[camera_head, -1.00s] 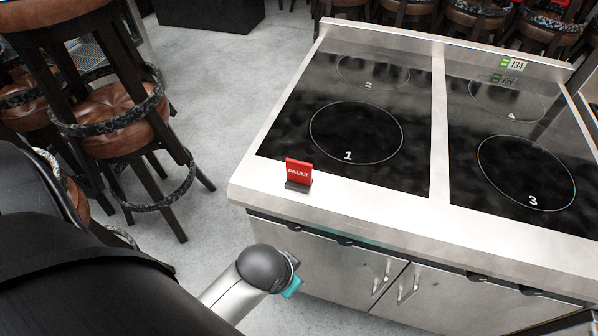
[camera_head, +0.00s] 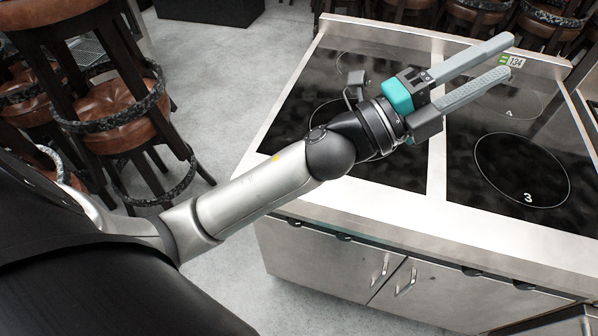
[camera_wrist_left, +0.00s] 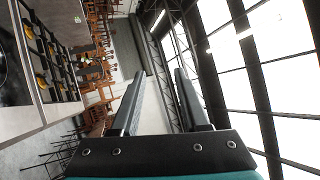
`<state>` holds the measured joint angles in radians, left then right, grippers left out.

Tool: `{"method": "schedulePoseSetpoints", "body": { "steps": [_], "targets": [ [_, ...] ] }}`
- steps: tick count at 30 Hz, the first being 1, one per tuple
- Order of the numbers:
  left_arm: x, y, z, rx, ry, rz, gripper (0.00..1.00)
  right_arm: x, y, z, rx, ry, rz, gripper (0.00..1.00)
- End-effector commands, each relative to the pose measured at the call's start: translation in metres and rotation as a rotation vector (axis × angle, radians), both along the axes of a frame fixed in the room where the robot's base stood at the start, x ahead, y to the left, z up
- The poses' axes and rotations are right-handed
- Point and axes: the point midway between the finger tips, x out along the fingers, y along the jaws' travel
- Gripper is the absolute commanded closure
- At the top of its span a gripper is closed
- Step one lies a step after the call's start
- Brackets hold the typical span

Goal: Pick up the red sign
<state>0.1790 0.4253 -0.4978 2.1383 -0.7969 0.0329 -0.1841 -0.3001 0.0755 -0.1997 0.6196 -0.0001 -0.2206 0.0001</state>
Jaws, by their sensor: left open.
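The red sign does not show in either current view; in the head view my left arm covers the front left part of the stove where it stood. My left gripper (camera_head: 508,54) is open and empty, raised over the stove with its fingers pointing to the far right. In the left wrist view the gripper (camera_wrist_left: 157,76) shows two separated fingers with nothing between them. My right gripper is not in view.
The steel stove (camera_head: 455,226) has black glass hob panels (camera_head: 518,165). Bar stools (camera_head: 125,105) stand at the left, more behind the stove. Grey floor (camera_head: 225,75) is clear between.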

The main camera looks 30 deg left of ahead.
Motion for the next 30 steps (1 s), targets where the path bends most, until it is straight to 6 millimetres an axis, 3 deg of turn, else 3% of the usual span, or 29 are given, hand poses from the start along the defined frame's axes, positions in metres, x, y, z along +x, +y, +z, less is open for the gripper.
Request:
{"method": "schedulePoseSetpoints", "body": {
  "steps": [3, 7, 11, 14, 17, 21, 27, 30],
  "targets": [
    [-0.031, -0.040, 0.014, 0.228, -0.264, -0.164, 0.55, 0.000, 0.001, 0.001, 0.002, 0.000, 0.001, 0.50],
    [-0.065, -0.069, -0.003, 0.500, -0.516, -0.345, 0.55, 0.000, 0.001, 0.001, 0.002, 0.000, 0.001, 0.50],
    [-0.087, -0.075, -0.042, 0.799, -0.721, -0.528, 0.55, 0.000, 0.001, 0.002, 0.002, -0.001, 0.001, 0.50],
    [-0.092, -0.061, -0.078, 1.047, -0.840, -0.669, 0.55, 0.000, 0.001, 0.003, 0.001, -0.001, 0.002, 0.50],
    [-0.087, -0.031, -0.114, 1.306, -0.914, -0.811, 0.55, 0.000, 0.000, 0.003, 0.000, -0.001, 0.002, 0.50],
    [-0.068, 0.037, -0.147, 1.675, -0.929, -1.008, 0.55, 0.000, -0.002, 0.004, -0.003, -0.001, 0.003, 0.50],
    [-0.043, 0.142, -0.150, 2.097, -0.780, -1.239, 0.55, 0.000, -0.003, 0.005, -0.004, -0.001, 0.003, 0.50],
    [-0.037, 0.178, -0.142, 2.221, -0.689, -1.313, 0.55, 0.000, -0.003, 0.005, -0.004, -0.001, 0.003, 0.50]
  ]
}}
